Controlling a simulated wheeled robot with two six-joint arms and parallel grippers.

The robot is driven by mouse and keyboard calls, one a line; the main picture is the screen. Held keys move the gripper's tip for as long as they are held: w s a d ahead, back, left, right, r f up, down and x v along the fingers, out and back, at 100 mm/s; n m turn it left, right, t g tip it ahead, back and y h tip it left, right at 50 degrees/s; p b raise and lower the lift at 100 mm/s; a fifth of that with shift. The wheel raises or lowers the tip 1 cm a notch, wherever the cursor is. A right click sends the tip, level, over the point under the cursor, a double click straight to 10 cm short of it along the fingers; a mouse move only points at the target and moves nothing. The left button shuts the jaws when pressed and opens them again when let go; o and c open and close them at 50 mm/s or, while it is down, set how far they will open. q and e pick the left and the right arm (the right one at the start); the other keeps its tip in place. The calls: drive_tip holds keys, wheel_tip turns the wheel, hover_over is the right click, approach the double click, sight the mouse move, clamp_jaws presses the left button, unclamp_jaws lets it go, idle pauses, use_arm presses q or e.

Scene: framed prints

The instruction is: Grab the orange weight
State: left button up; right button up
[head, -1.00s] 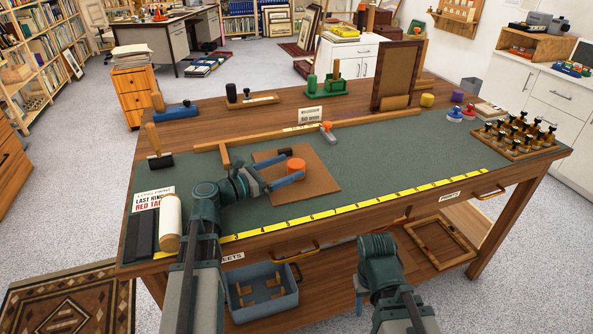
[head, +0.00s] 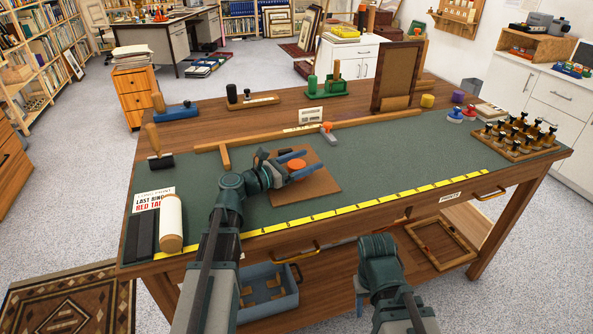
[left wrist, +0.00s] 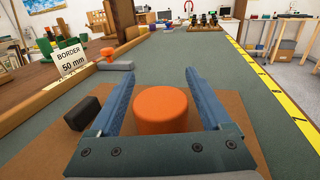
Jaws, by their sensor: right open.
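The orange weight (head: 297,166) stands on a brown board (head: 322,186) on the green mat. My left gripper (head: 304,163) is open, with one blue finger on each side of the weight.
A dark block (left wrist: 82,112) lies left of the weight. A yellow ruler (head: 370,203) runs along the front edge. The mat right of the board is clear.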

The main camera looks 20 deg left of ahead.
use_arm(q)
clamp_jaws()
drive_tip(key=shift+r, duration=0.2)
use_arm(e)
drive_tip(key=shift+r, duration=0.15)
idle(0.3)
